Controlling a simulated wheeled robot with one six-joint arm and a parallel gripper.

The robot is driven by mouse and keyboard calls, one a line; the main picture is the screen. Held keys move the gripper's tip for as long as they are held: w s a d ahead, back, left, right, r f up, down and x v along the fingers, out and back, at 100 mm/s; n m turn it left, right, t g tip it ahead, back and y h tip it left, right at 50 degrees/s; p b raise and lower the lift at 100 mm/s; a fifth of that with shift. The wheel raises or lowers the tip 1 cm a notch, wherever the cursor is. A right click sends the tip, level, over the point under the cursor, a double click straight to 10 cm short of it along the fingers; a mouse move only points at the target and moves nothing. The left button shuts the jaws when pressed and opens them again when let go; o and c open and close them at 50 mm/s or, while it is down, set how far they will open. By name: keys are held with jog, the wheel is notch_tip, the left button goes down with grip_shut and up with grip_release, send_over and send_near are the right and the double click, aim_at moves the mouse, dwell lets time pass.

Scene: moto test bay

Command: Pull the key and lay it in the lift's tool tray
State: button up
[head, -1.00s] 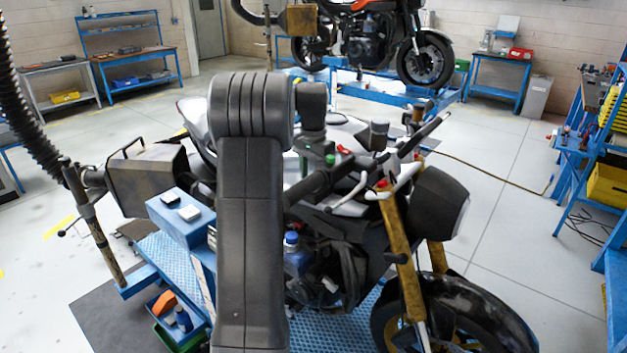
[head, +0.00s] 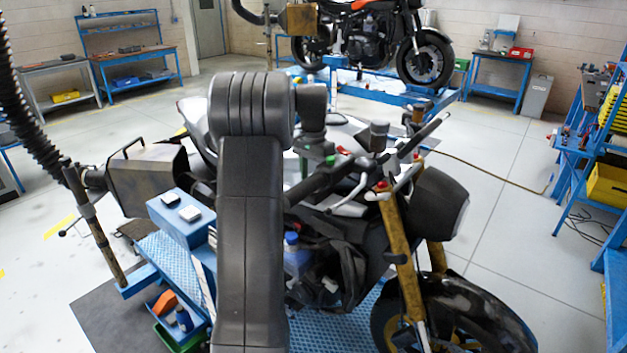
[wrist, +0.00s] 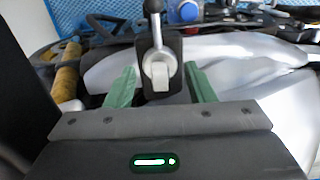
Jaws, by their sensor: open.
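In the head view my gripper (head: 317,162) is partly hidden by my arm, above the motorcycle's handlebar area. A green-edged tray (head: 186,346), which may be the tool tray, holds an orange item and a blue bottle at lower left.
The motorcycle's handlebar (head: 432,134) and headlamp (head: 440,203) stand right of my arm. A blue box (head: 175,228) with two small blocks on top and a metal exhaust box (head: 150,180) stand to the left. Open floor (head: 520,230) lies at right.

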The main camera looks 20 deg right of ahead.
dwell(0.3)
grip_shut()
dwell(0.4)
jog(key=shift+r+p, duration=0.15)
jog(key=shift+p, duration=0.15)
jog(key=shift+r, duration=2.85)
